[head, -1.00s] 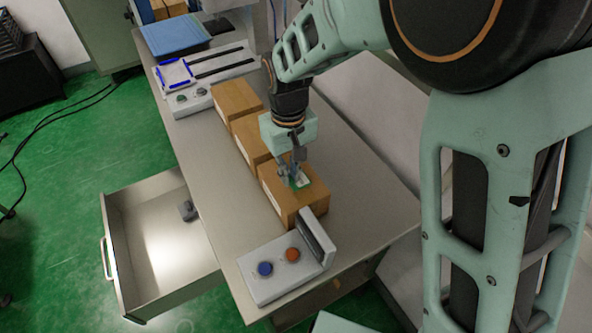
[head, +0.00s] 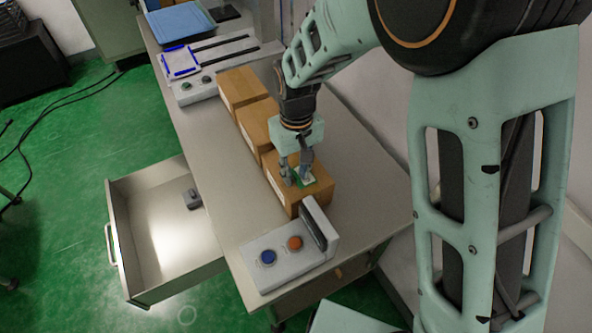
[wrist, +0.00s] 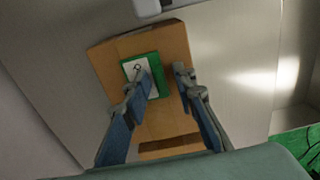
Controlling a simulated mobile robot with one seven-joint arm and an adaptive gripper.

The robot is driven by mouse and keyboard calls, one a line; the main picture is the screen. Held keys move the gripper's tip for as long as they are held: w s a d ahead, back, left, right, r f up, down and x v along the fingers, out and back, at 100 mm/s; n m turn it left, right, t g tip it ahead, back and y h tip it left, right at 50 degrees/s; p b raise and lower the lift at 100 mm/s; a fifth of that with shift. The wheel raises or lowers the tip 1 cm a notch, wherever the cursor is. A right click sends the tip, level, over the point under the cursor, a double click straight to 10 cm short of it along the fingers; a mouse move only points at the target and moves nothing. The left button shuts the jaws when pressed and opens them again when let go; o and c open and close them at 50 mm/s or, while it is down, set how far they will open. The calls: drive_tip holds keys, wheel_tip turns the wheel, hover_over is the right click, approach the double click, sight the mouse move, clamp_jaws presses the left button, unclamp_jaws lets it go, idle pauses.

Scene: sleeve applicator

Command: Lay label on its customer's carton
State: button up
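A green-edged white label (head: 304,181) lies on the top of the nearest carton (head: 318,196). My gripper (head: 296,175) is over this carton, pointing down. Two more cartons (head: 257,122) (head: 240,88) stand in a row behind. Names on label and cartons are too small to read.
A control box with blue and orange buttons (head: 251,277) stands at the table's near end, close to the nearest carton. An open drawer (head: 133,228) juts out left, with a small dark object inside. A blue tray (head: 180,20) and a railed fixture (head: 196,92) are at the far end.

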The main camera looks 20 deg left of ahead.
sight(296, 175)
wheel_tip(296, 175, up, 12)
drive_tip(key=shift+r, duration=0.15)
idle(0.4)
idle(0.4)
